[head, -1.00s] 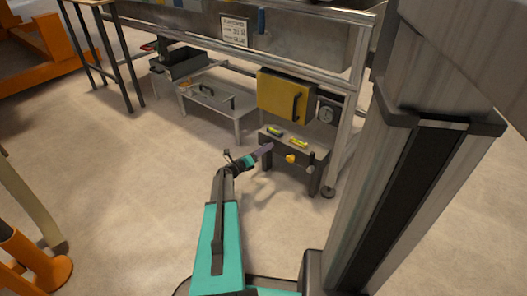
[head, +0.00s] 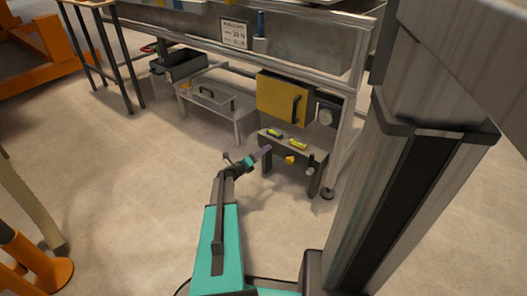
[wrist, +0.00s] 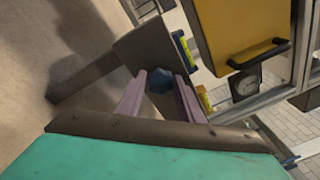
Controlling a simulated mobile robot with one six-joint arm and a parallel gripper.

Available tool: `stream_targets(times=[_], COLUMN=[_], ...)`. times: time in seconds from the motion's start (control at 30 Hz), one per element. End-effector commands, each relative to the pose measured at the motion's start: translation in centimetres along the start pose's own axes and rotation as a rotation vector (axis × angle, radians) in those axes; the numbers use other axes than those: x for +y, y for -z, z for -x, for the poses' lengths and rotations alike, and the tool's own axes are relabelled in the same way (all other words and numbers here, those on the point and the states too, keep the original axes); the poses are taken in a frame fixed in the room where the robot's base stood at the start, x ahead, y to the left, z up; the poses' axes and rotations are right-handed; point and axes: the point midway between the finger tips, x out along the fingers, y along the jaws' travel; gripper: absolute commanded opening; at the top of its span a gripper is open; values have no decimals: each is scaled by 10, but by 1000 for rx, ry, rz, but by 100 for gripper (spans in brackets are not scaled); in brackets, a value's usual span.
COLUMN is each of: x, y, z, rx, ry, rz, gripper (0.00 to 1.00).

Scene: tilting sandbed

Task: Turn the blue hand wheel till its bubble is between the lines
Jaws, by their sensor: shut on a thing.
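The blue hand wheel (wrist: 158,80) is on the front of a low grey stand (head: 285,147). In the wrist view the two purple fingers of my gripper (wrist: 160,88) lie one on each side of the wheel, shut on it. In the head view my gripper (head: 264,152) reaches the left part of the stand's front and hides the wheel. A level vial (head: 274,133) lies on the stand's top above that wheel, at the left. A second, yellow vial (head: 298,144) lies to its right. The bubbles are too small to read.
A yellow knob (head: 290,160) and a dark knob (head: 311,168) are on the same front, to the right of my gripper. A yellow box (head: 283,98) with a dark handle hangs behind the stand, beside a round gauge (head: 326,117). The floor in front is clear.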

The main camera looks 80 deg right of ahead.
Motion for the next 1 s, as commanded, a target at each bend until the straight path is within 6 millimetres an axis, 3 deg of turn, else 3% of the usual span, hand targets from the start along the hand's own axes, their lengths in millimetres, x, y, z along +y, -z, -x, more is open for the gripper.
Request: stream_targets(times=[1.0], x=[0], y=[1], z=[-2], rx=[-76], ry=[72], rz=[910], gripper=[11])
